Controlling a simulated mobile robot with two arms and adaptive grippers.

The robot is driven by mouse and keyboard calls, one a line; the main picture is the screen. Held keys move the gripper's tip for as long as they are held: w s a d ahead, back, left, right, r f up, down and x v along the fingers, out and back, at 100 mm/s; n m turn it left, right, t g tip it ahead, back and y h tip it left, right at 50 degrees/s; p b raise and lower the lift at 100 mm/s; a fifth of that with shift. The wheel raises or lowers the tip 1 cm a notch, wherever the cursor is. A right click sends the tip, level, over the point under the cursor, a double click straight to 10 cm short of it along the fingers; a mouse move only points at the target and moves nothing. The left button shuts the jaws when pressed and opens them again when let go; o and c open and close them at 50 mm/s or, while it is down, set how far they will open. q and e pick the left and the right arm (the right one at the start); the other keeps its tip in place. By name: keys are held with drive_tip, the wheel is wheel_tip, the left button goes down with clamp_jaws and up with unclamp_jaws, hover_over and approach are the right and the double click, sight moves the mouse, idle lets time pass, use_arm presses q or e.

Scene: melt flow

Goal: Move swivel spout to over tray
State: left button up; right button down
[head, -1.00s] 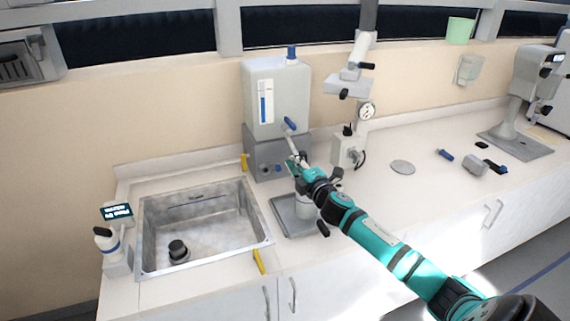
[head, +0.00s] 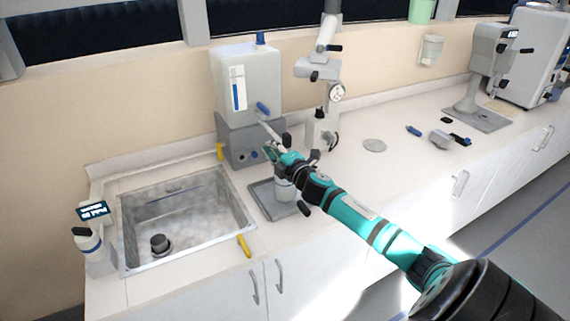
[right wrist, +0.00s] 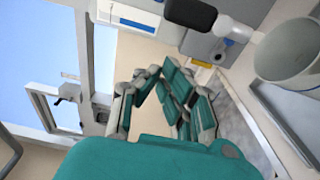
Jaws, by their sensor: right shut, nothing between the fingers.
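The swivel spout (head: 271,131) is a pale tube below a blue lever (head: 263,108) on the front of the grey-and-white dispenser (head: 247,85). The grey tray (head: 260,188) lies on the counter below, with a pale cup (head: 285,187) on it. My right gripper (head: 270,151) is shut and empty, close beside the spout's lower end in the head view; I cannot tell whether they touch. In the right wrist view its fingers (right wrist: 163,68) converge, with the cup (right wrist: 285,52) and tray (right wrist: 295,112) to the right. My left gripper is not in view.
A metal sink (head: 185,215) is left of the tray, with a bottle-like device (head: 92,243) at its left. A dial-gauge stand (head: 320,128) is right of the dispenser. The counter farther right holds a round disc (head: 374,146) and free room.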

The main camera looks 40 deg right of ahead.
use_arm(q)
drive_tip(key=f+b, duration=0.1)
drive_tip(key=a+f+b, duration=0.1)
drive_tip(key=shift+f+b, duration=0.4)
use_arm(e)
drive_tip(key=s, duration=0.9)
drive_tip(key=shift+s+d, duration=0.15)
drive_tip(key=shift+s, duration=0.25)
drive_tip(key=shift+r, duration=0.1)
